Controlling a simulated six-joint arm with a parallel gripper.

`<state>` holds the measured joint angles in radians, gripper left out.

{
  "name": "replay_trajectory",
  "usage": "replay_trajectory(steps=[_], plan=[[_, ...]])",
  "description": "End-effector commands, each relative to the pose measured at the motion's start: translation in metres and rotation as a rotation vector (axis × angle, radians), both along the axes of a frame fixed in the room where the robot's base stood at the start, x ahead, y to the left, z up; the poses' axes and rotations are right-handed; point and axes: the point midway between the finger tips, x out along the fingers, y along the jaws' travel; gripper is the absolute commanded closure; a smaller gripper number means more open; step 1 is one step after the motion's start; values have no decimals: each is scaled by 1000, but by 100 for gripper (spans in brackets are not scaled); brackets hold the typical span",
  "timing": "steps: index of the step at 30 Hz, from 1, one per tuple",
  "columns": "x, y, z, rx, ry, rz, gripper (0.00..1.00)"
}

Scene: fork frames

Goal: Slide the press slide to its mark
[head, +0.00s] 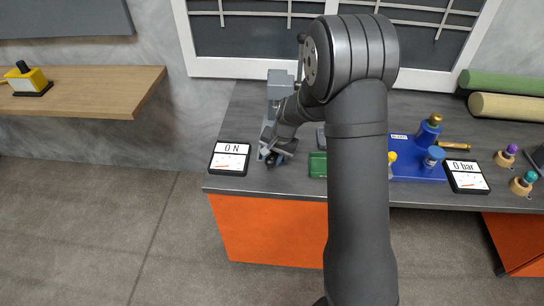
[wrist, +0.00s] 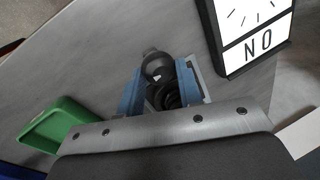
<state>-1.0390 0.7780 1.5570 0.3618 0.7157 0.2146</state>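The grey press (head: 281,84) stands at the back left of the bench, partly hidden behind my arm. My gripper (head: 275,152) is low at the front left of the bench, just right of the "0 N" readout (head: 230,158). In the wrist view, the two blue-grey fingers of my gripper (wrist: 160,90) stand apart on either side of a dark round-ended part (wrist: 158,67) with black rings below it. I cannot tell whether the fingers touch this part, or whether it is the press slide. I cannot make out the mark.
A green tray (head: 318,165) lies right of my gripper. Further right are a blue base (head: 418,173) with blue and yellow fittings, a "0 bar" readout (head: 467,177) and small knobs on wooden stands (head: 523,184). The bench's front edge is close to my gripper.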

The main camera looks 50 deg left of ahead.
Motion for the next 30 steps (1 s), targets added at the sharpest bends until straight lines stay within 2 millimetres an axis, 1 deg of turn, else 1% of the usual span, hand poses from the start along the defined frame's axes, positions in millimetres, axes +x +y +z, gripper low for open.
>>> replay_trajectory(steps=[4, 9, 15, 16, 19, 27, 30], plan=[[-1, 1, 1, 2, 0, 1, 100], [-9, -6, 1, 1, 2, 1, 100], [-11, -8, 0, -4, 6, 3, 100], [-11, -8, 0, -4, 7, 3, 65], [-11, -8, 0, -4, 6, 3, 46], [-9, -7, 1, -1, 3, 2, 45], [-8, -7, 5, 1, 2, 0, 45]])
